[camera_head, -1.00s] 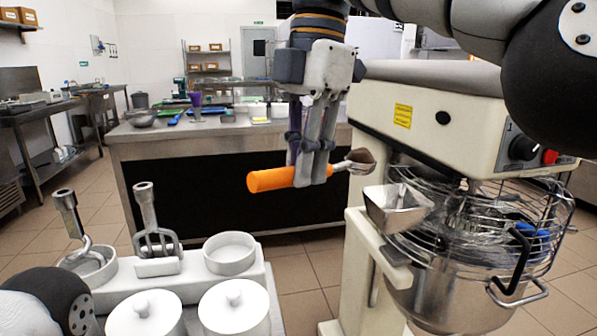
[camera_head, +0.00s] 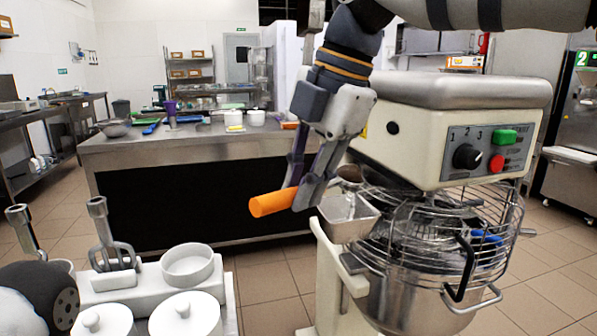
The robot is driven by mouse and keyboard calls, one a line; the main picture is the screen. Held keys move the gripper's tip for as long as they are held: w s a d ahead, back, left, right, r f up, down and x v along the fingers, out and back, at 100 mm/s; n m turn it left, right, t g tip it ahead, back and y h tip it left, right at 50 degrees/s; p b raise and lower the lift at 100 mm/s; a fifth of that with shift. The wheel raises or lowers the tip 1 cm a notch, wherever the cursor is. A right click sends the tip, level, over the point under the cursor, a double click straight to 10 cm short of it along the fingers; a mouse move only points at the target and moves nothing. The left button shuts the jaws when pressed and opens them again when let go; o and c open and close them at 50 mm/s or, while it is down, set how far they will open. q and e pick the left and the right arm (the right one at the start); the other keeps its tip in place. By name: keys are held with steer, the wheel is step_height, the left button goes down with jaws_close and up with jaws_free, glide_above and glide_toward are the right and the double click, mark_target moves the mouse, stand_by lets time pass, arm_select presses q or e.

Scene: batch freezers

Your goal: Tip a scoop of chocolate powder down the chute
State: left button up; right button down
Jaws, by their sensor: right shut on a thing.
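My right gripper (camera_head: 308,187) is shut on the orange handle of the scoop (camera_head: 272,203). The handle points left and slightly down. The scoop's metal bowl (camera_head: 349,173) shows only in part behind the gripper, just above and behind the chute's rim; whether powder is in it cannot be told. The metal chute (camera_head: 347,229) is a small open square hopper on the mixer's left side, at the wire guard (camera_head: 452,222). My left arm shows at the lower left, but its gripper is out of view.
The planetary mixer (camera_head: 450,110) with its steel bowl (camera_head: 405,300) stands at the right. At the lower left, a white stand holds a beater (camera_head: 113,241), an open white dish (camera_head: 187,266) and lidded white pots (camera_head: 186,318). A steel counter (camera_head: 190,141) stands behind.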

arm_select(q)
steer(key=shift+w+r, duration=0.3)
arm_select(e)
steer(key=f+t+y, duration=0.1)
steer(key=t+y, duration=0.2)
steer(key=s+d+f+t+y, duration=0.1)
steer(key=t+y, duration=0.1)
steer(key=t, duration=0.1)
steer(key=s+f+n+t+y, duration=0.1)
steer(key=t+y, duration=0.2)
steer(key=shift+d+y, duration=0.3)
arm_select(q)
steer(key=shift+w, duration=0.1)
arm_select(e)
steer(key=shift+r, duration=0.15)
stand_by(0.6)
arm_select(q)
steer(key=shift+r, duration=0.1)
